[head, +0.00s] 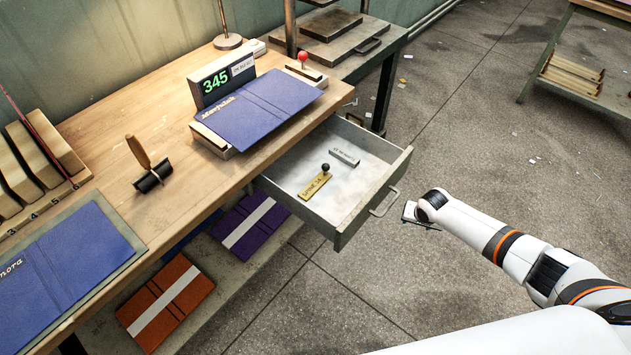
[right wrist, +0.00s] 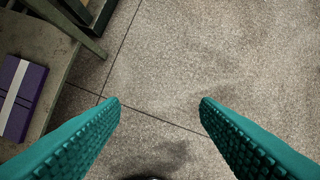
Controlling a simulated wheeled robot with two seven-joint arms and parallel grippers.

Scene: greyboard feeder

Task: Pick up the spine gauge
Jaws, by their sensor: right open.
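The spine gauge (head: 315,185) is a small brass-coloured plate with dark lettering and a black knob. It lies in the open drawer (head: 345,239), towards the front left of its floor. My right gripper (head: 408,212) is outside the drawer, to the right of its front panel and handle. In the right wrist view its two teal fingers (right wrist: 160,102) are wide apart with only the concrete floor between them. The gauge does not show in that view. My left gripper is not in view.
A grey labelled block (head: 344,158) lies behind the gauge in the drawer. The drawer handle (head: 384,203) sticks out towards my right gripper. The workbench (head: 110,180) carries blue covers, a roller and a display reading 345. Bound purple (head: 255,225) and orange covers lie on the lower shelf.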

